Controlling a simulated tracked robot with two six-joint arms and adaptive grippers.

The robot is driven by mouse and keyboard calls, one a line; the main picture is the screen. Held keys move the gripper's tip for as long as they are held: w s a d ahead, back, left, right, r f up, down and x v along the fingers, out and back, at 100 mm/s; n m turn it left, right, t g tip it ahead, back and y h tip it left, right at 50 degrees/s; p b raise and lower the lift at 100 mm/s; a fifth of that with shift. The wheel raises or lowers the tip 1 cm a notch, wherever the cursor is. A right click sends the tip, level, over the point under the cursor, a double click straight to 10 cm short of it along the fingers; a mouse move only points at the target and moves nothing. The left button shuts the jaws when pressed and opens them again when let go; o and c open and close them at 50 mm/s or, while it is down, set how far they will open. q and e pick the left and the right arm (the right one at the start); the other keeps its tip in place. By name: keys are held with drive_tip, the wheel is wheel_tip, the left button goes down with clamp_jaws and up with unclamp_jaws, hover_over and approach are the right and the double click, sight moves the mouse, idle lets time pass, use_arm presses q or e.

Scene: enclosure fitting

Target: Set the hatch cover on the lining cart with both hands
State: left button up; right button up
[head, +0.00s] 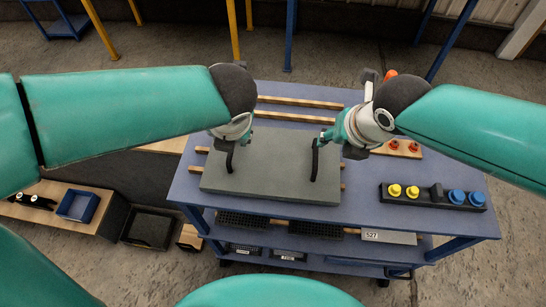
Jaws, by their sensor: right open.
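The hatch cover (270,170) is a flat grey panel with two upright black handles. It lies on wooden slats on top of a blue cart (330,215). My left gripper (232,139) is at the top of the left handle (230,160); its fingers are mostly hidden by my wrist, so its opening and any contact are unclear. My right gripper (335,144) is open by the top of the right handle (315,160); I cannot tell whether it touches it.
Two bare wooden slats (300,102) lie behind the cover. To the right are a black holder with yellow (394,190) and blue knobs (457,196) and a wooden board with red parts (413,147). Bins fill the cart's lower shelf. A low bench (50,212) stands left.

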sight(316, 152)
use_arm(q)
drive_tip(key=x, duration=1.4)
drive_tip(key=shift+w+a+f, duration=0.15)
drive_tip(key=shift+w+f, duration=0.05)
drive_tip(key=shift+f, duration=0.15)
use_arm(e)
drive_tip(key=x, duration=1.5)
use_arm(q)
drive_tip(key=shift+c, duration=0.2)
clamp_jaws()
use_arm(e)
clamp_jaws()
use_arm(q)
drive_tip(key=shift+r, duration=0.1)
use_arm(e)
drive_tip(key=shift+r, duration=0.15)
